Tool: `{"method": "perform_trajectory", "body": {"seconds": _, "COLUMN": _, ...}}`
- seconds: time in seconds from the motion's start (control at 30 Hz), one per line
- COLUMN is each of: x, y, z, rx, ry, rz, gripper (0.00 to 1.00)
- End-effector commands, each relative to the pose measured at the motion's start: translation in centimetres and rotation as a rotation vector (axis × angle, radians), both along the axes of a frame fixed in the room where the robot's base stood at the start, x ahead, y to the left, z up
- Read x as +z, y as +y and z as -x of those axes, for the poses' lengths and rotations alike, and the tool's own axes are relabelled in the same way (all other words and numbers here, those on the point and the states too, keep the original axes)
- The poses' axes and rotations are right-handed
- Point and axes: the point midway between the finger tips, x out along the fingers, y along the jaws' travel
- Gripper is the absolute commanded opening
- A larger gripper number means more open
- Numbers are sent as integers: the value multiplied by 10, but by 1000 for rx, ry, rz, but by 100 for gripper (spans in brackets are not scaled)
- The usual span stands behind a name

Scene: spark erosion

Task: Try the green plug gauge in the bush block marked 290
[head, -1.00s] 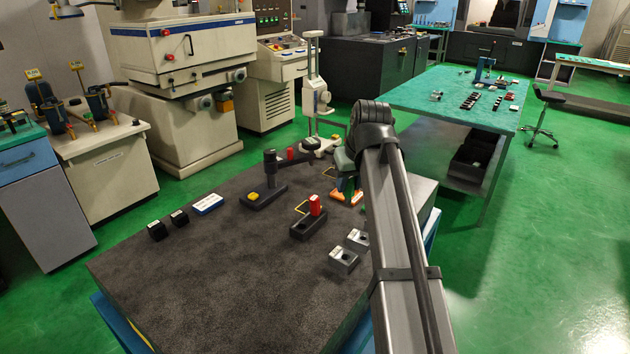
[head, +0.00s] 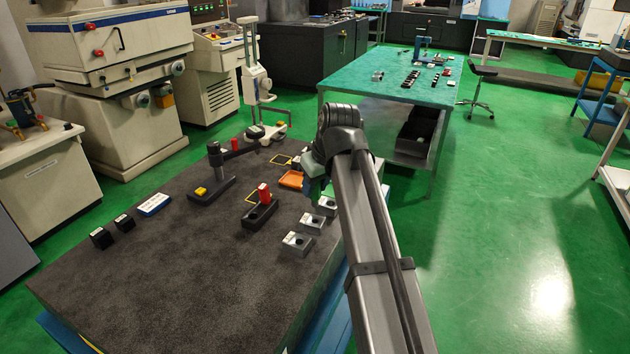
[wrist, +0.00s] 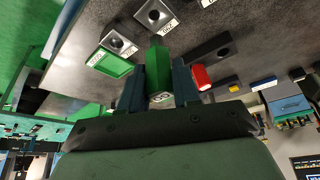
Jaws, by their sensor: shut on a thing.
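My gripper (wrist: 158,88) is shut on the green plug gauge (wrist: 158,62), which stands out between the two dark fingers in the wrist view. In the head view my arm mostly hides the gripper, with a bit of green beside it. Three grey bush blocks, each with a dark bore, stand in a row at the slab's right edge: near (head: 297,243), middle (head: 312,223) and far (head: 327,205). In the wrist view, blocks show at left (wrist: 118,42) and top (wrist: 155,14), beyond the gauge. The gauge appears apart from the blocks.
A dark stand with a yellow button (head: 201,191) is further left. The front of the dark slab (head: 150,290) is clear.

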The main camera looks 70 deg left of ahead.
Motion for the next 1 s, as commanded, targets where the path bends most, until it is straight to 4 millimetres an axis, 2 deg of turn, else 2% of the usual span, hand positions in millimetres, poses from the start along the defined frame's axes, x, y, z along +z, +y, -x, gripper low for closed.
{"method": "perform_trajectory", "body": {"seconds": 0.6, "x": -39, "y": 0, "z": 0, "rx": 0, "ry": 1, "rz": 1, "gripper": 0}}
{"method": "perform_trajectory", "body": {"seconds": 1.0, "x": -44, "y": 0, "z": 0, "rx": 0, "ry": 0, "rz": 0, "gripper": 0}}
